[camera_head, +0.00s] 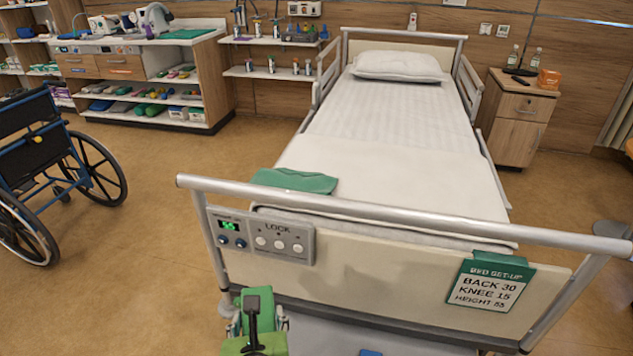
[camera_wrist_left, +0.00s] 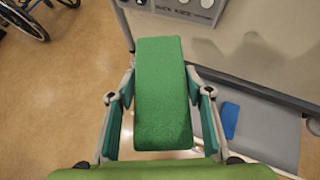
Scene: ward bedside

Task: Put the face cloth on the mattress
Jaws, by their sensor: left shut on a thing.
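My left gripper (camera_head: 257,322) is in front of the bed's footboard, below the control panel and lower than the mattress top. It is shut on a green, soft-looking oblong (camera_wrist_left: 162,95), which appears to be the folded face cloth; it also shows in the head view (camera_head: 265,298). In the left wrist view the fingers of the left gripper (camera_wrist_left: 160,108) lie along both sides of it. The mattress (camera_head: 400,165) is white and largely bare behind the footboard. Another green cloth (camera_head: 293,180) lies over its near left corner. My right gripper is not in view.
The footboard's metal rail (camera_head: 400,216) stands between my left gripper and the mattress. A control panel (camera_head: 262,236) and a set-up card (camera_head: 490,283) hang on it. A pillow (camera_head: 397,66) lies at the far end. A wheelchair (camera_head: 55,170) stands left. A blue object (camera_wrist_left: 229,120) is low down.

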